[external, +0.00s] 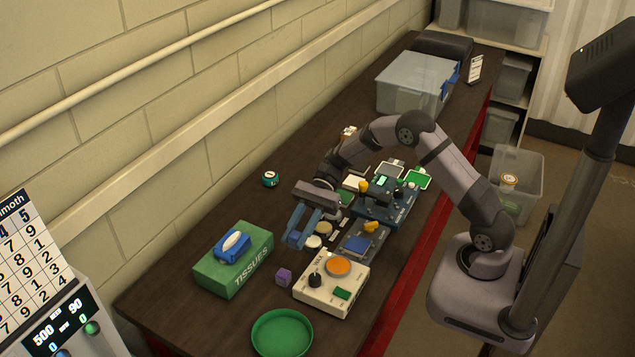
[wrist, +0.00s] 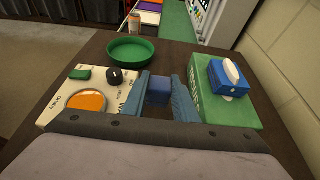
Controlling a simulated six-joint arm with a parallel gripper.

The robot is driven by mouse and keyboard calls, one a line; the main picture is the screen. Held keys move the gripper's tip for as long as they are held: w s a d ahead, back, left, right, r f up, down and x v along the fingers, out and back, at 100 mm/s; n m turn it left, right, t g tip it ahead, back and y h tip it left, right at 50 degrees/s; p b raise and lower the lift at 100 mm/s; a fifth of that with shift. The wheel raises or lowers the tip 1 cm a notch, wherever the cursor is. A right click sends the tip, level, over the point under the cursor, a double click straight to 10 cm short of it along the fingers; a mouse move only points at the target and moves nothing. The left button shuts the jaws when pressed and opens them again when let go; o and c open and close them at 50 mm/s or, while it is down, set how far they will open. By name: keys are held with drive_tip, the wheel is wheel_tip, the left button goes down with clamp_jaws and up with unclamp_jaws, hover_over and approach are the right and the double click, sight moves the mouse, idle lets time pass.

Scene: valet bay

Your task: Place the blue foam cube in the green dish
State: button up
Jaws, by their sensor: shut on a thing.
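My gripper (external: 297,238) is above the table, between the tissue box and the white panel box. In the wrist view the blue foam cube (wrist: 158,89) sits between the two blue fingers (wrist: 160,98), and my gripper is shut on it. In the external view the fingers largely hide the cube. The round green dish (external: 282,334) is at the near end of the table, apart from my gripper. In the wrist view the dish (wrist: 131,50) lies beyond the fingers, a little left, and looks empty.
A green tissue box (external: 234,262) with a blue-and-white pack on top stands left of my gripper. Small devices and a clear bin (external: 417,85) stand farther back.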

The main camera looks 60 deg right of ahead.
drive_tip(key=shift+r, duration=0.9)
